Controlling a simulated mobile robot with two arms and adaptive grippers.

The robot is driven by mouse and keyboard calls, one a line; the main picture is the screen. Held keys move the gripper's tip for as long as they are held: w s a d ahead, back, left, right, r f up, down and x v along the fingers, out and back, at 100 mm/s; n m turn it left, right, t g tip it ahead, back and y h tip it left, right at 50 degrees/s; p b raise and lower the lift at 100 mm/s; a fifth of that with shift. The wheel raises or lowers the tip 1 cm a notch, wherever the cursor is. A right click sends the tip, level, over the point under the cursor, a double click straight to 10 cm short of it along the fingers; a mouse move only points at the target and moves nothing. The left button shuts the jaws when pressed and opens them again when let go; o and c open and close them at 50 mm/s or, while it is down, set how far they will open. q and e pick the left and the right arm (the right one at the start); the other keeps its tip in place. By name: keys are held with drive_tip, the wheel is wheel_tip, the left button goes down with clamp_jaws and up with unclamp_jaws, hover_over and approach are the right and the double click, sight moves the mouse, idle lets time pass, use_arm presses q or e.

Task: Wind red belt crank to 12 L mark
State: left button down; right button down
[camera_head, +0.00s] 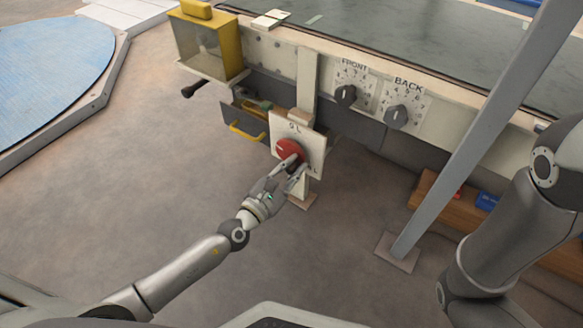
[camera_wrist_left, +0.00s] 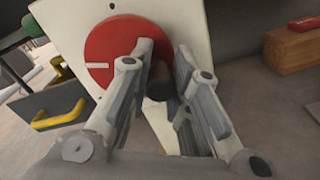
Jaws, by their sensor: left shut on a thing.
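The red crank (camera_head: 289,148) is a round disc on a white panel (camera_head: 318,142) at the machine's front. The panel carries litre marks; one at the top ends in "L" and another at lower right is partly hidden by my gripper. My left gripper (camera_head: 294,172) is shut on the crank's dark handle, at the lower right of the disc. In the left wrist view the red crank (camera_wrist_left: 112,48) shows a white line at its left, and the dark handle (camera_wrist_left: 160,82) sits between the fingers. My right gripper is out of view.
Two dark knobs, FRONT (camera_head: 345,95) and BACK (camera_head: 396,116), are right of the panel. An open drawer with a yellow handle (camera_head: 247,132) is close on its left. A grey post (camera_head: 465,150) stands at right. The floor (camera_head: 150,190) at left is clear.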

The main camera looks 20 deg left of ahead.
use_arm(q)
drive_tip(key=shift+d+r+n, duration=0.1)
drive_tip(key=shift+r+n, duration=0.05)
drive_tip(key=shift+n, duration=0.6)
drive_tip(key=shift+r+n, duration=0.15)
drive_tip(key=shift+n, duration=0.6)
drive_tip(key=shift+r+n+b, duration=0.25)
drive_tip(key=shift+n+b, duration=0.05)
drive_tip(key=shift+n, duration=0.5)
drive_tip(key=shift+r+n, duration=0.15)
drive_tip(key=shift+n, duration=0.55)
drive_tip(key=shift+r+n, duration=0.2)
drive_tip(key=shift+n, duration=0.55)
drive_tip(key=shift+r+n, duration=0.2)
drive_tip(key=shift+n, duration=0.55)
